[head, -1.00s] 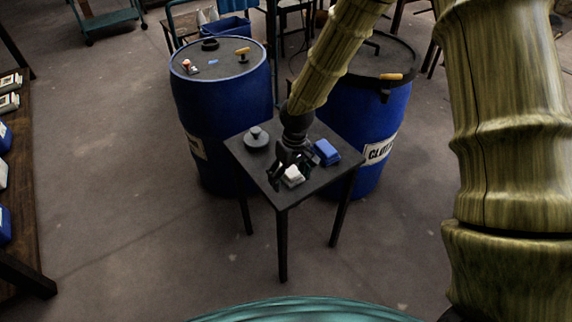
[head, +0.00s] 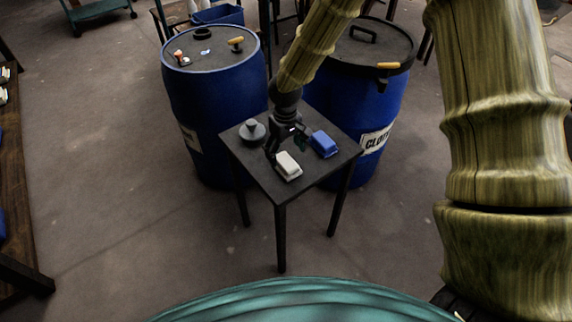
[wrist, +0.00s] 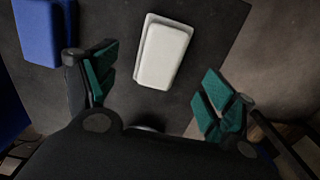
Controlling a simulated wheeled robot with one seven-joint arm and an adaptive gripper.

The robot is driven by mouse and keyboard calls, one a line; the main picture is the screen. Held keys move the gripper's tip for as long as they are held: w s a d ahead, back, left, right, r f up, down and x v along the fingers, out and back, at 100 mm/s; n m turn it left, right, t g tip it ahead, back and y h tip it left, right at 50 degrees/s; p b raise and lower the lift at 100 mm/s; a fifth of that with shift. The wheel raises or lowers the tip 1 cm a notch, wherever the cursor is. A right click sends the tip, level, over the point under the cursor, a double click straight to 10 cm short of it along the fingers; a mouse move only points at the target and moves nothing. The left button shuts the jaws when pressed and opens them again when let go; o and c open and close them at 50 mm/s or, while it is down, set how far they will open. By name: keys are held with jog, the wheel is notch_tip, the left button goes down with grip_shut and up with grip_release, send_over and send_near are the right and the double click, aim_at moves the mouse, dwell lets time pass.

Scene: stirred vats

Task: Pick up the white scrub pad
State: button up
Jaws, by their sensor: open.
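The white scrub pad (head: 288,165) lies on the small dark table (head: 262,187), near its front edge. In the wrist view the white pad (wrist: 164,52) lies ahead of the fingertips, between their lines, slightly tilted. My gripper (head: 286,142) is just behind the pad, low over the table. In the wrist view my gripper (wrist: 158,88) has its green-padded fingers spread wide with nothing between them. A blue pad (head: 324,144) sits to the right of the white one; it also shows in the wrist view (wrist: 40,32), at upper left.
A dark round knobbed object (head: 252,131) stands on the table's left side. Two blue barrels stand behind the table, one at left (head: 215,110) and one at right (head: 385,105). The floor in front and left is clear.

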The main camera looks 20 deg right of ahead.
aim_at(286, 161)
jog(key=shift+s+d+f+p, duration=0.1)
jog(key=shift+f+p, duration=0.15)
jog(key=shift+f, duration=1)
jog(key=shift+s+f+p, duration=0.1)
jog(key=shift+f+p, duration=0.1)
jog(key=shift+f, duration=1.05)
jog(key=c, duration=1.1)
